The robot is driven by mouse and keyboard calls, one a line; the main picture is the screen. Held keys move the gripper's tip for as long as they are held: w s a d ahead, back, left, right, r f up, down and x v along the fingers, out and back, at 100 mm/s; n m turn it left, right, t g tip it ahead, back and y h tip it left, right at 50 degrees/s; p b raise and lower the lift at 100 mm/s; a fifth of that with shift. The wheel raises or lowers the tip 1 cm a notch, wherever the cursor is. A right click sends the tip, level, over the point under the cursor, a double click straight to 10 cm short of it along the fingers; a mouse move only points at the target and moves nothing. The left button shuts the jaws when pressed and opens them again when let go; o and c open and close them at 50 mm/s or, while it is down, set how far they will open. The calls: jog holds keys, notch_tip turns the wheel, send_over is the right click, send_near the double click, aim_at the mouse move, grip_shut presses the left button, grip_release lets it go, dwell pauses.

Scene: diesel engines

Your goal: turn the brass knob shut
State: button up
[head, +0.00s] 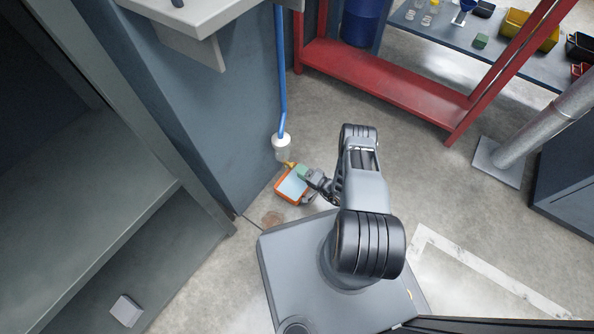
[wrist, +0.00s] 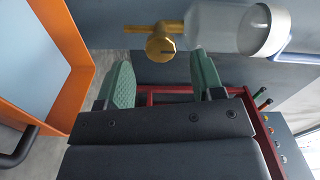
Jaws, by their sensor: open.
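The brass knob (wrist: 160,48) is a round, faceted piece on a short brass stem, at the side of a clear bowl (wrist: 225,30) with a white collar. In the head view the knob (head: 290,164) is a small yellow spot below the white collar (head: 281,141) at the end of a blue pipe. My gripper (wrist: 162,70) is open, with one green-padded finger on each side of the knob's line. The knob shows at the fingertips, with a visible gap to each. In the head view my gripper (head: 304,173) is close beside it, partly hidden by my arm.
An orange-rimmed tray (head: 279,194) with a pale blue inside is beneath my gripper; its rim (wrist: 75,95) shows at left in the wrist view. A grey cabinet wall (head: 210,120) stands left. A red-framed bench (head: 390,82) is behind. Open floor (head: 430,190) lies right.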

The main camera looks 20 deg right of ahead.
jog(key=shift+v, duration=1.05)
